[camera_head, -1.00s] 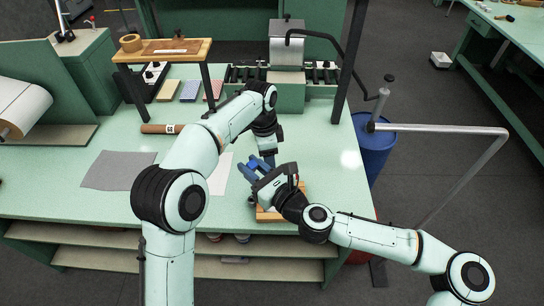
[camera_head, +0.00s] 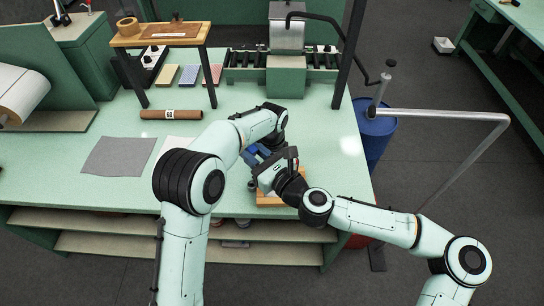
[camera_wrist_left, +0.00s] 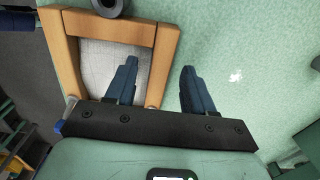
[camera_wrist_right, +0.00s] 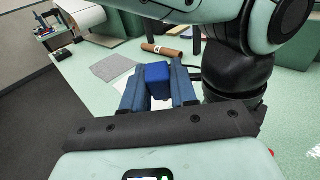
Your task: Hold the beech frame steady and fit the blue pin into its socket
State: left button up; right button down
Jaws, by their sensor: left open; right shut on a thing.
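The beech frame (camera_head: 268,201) lies on the bench near its front edge, mostly hidden by my right gripper in the head view. In the left wrist view the frame (camera_wrist_left: 62,55) surrounds a grey woven panel. My left gripper (camera_wrist_left: 160,68) is open, its fingers on either side of the frame's right rail in the picture; contact cannot be told. My right gripper (camera_wrist_right: 158,90) is shut on the blue pin (camera_wrist_right: 157,74), whose blocky blue top shows between the fingers. The pin is above the bench; its lower end is hidden. I cannot make out the socket.
A grey cloth (camera_head: 118,156) lies left on the bench, with a brown roll (camera_head: 171,114) behind it. A small raised stand (camera_head: 160,35) and a roller machine (camera_head: 286,72) stand at the back. A metal crank bar (camera_head: 440,115) juts out on the right, above a blue drum (camera_head: 372,135).

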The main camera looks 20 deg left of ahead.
pick_arm(q)
jog(key=shift+f, duration=0.4)
jog(key=shift+c, duration=0.3)
grip_shut()
pick_arm(e)
jog(key=s+a+f+n+g, duration=0.2)
jog(key=s+a+f+g, duration=0.1)
jog(key=a+f, duration=0.35)
jog(key=shift+w+d+f+m+t+h, duration=0.15)
jog(key=shift+w+d+f+m+h, duration=0.2)
jog(key=shift+w+d+f+h, duration=0.4)
jog(key=shift+w+d+f+m+t+h, duration=0.25)
jog(key=shift+w+d+f+h, duration=0.2)
jog(key=shift+d+f, duration=0.6)
jog(key=shift+w+d+f+m+t+h, duration=0.1)
jog(key=shift+w+d+f+m+h, duration=0.35)
jog(key=shift+w+d+f, duration=0.35)
